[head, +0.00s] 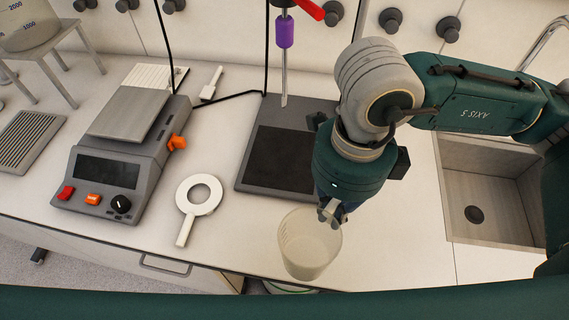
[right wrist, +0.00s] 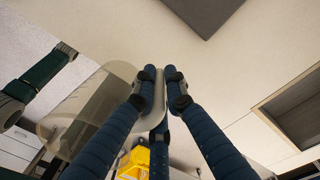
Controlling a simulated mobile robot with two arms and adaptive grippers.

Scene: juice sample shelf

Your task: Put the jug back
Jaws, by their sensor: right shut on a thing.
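The jug (head: 305,247) is a clear, pale plastic vessel at the front edge of the bench in the head view. My right gripper (head: 332,212) is at its upper right side, shut on its handle side. In the right wrist view, the jug (right wrist: 88,108) shows to the left of the fingers, and my right gripper (right wrist: 160,88) closes around a pale handle strip between its dark blue fingers. Whether the jug touches the bench is hard to tell. My left gripper is not in view.
A hotplate device (head: 125,150) stands left, with a white ring tool (head: 197,197) beside it. A dark stand base (head: 268,150) lies behind the jug, with a purple-handled rod above. A sink (head: 490,190) is at right. A grey stool-like stand with a larger beaker (head: 28,28) is far left.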

